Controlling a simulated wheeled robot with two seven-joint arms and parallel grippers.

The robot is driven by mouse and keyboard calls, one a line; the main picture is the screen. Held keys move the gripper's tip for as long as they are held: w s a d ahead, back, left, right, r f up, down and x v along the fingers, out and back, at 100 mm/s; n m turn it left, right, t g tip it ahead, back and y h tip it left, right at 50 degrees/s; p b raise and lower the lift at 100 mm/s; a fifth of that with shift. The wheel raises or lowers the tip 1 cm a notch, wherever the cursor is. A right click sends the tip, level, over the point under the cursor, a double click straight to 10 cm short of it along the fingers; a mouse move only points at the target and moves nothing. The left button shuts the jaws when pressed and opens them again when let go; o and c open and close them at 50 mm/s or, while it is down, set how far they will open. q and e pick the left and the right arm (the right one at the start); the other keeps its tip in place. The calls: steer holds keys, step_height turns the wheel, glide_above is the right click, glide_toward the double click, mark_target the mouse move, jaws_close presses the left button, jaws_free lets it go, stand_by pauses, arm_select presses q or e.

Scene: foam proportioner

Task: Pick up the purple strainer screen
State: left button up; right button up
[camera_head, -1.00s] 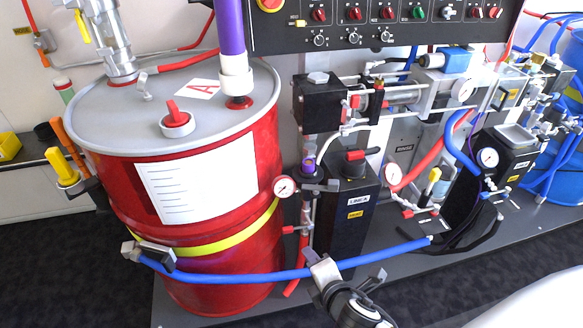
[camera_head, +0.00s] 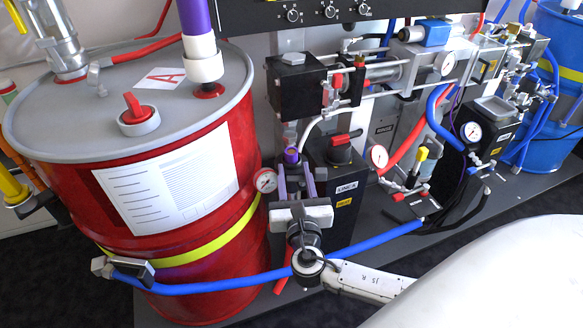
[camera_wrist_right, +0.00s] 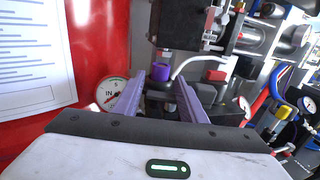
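The purple strainer screen (camera_head: 291,155) shows as a short purple cylinder on a dark fitting, below the black block and just right of the red drum. It also shows in the right wrist view (camera_wrist_right: 161,72), near the middle. My right gripper (camera_head: 294,172) is in front of it, its two purple-grey fingers pointing at it. In the right wrist view the fingers (camera_wrist_right: 160,88) are spread apart with the strainer screen between and a little beyond their tips. Nothing is held, and the gripper does not appear to touch the screen. My left gripper is not in view.
The red drum (camera_head: 165,260) stands close on the left. A pressure gauge (camera_head: 266,181) sits just left of the right gripper. A black box (camera_head: 340,195) stands to its right. A blue hose (camera_head: 220,287) runs low across the front. A black block (camera_head: 300,85) overhangs the screen.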

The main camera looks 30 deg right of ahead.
mark_target(292, 158)
steer(key=shift+w+d+r, duration=0.35)
steer(key=shift+w+r, duration=0.05)
steer(key=x, duration=0.6)
steer(key=shift+w+d+f, duration=0.1)
steer(key=shift+w+f, duration=0.1)
steer(key=shift+s, duration=0.1)
steer(key=c, duration=0.8)
